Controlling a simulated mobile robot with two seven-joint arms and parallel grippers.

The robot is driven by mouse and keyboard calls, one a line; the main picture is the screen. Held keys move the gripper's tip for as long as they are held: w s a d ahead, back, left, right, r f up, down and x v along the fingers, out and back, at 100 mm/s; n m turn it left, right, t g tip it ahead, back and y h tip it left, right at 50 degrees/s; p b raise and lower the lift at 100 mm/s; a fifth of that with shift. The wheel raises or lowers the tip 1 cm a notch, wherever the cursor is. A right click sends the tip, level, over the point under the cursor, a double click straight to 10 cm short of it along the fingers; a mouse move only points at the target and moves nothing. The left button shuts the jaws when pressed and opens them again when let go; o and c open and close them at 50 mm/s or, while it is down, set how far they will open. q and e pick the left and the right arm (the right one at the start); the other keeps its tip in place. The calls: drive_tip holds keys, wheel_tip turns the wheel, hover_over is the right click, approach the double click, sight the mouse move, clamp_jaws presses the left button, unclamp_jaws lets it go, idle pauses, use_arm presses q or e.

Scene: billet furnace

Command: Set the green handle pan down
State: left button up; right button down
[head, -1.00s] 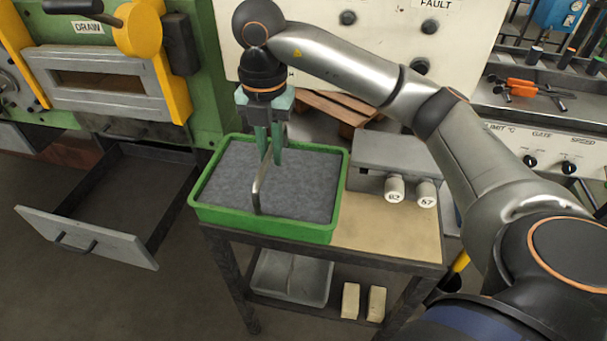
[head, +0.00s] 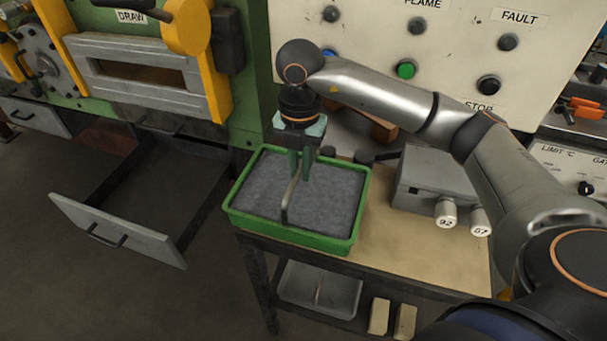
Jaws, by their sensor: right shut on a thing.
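The green pan (head: 300,241) has a grey, rough-looking floor or fill and a thin metal handle arching over its middle (head: 286,203). It is at the left end of the small table (head: 420,262), level or nearly so. I cannot tell whether its base touches the tabletop or hangs just above it. My right gripper (head: 300,178) points down over the pan, its green fingers shut on the handle. The fingers cover the handle's top and far side. My left gripper is not in view.
A grey box (head: 425,177) with two numbered white knobs stands on the table right of the pan. Bare tabletop lies between them and in front. An open drawer (head: 120,231) juts out at left. A grey tray (head: 320,287) and pale blocks (head: 379,316) sit on the lower shelf.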

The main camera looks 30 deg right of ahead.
sight(301, 204)
drive_tip(key=shift+f, duration=1.6)
drive_tip(key=shift+f, duration=0.1)
drive_tip(key=c, duration=0.9)
unclamp_jaws()
drive_tip(key=shift+o, duration=0.2)
wheel_tip(301, 204, up, 12)
drive_tip(key=shift+r, duration=0.1)
